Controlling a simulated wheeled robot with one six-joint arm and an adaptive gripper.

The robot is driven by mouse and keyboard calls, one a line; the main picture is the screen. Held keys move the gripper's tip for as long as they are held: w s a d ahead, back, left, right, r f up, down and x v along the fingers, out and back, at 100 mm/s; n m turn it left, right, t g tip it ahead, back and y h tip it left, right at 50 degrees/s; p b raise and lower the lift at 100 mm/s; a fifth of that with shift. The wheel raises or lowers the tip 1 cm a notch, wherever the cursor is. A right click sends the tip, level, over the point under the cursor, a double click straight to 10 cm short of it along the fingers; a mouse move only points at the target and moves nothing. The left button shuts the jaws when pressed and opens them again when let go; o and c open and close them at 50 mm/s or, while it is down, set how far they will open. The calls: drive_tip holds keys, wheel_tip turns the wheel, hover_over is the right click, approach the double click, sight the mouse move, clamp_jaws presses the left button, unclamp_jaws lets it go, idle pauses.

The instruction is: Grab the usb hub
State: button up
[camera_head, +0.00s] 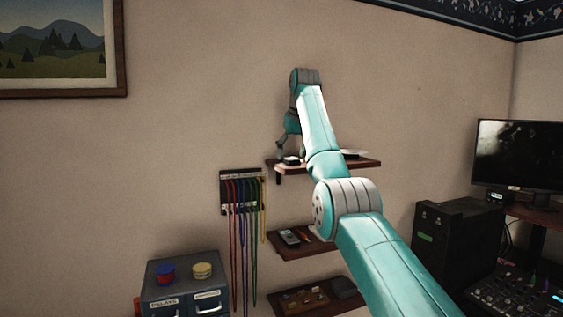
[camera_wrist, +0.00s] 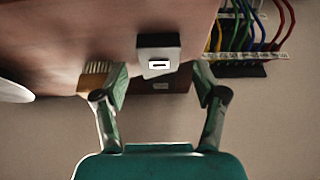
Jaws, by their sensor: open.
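A small dark box with a white front and a slot-like port, which looks like the usb hub (camera_wrist: 158,41), sits near the edge of the wooden top shelf (camera_wrist: 60,30). In the head view a small black and white item, likely the same hub (camera_head: 292,160), lies on the top shelf (camera_head: 365,164) just below my gripper (camera_head: 287,148). In the wrist view my gripper (camera_wrist: 161,78) is open, with one finger to each side of the hub's front. Nothing is held. I cannot tell whether a finger touches the hub.
A tan bristled item (camera_wrist: 95,77) is close to the left finger, and a white round edge (camera_wrist: 12,92) lies farther left. A rack of coloured cables (camera_head: 241,190) hangs left of the shelves. Lower shelves (camera_head: 290,249) hold small devices. The wall is close behind.

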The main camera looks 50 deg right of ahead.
drive_tip(key=shift+w+d+f, duration=0.1)
drive_tip(key=shift+f, duration=0.45)
drive_tip(key=c, duration=1.2)
drive_tip(key=shift+c, duration=0.2)
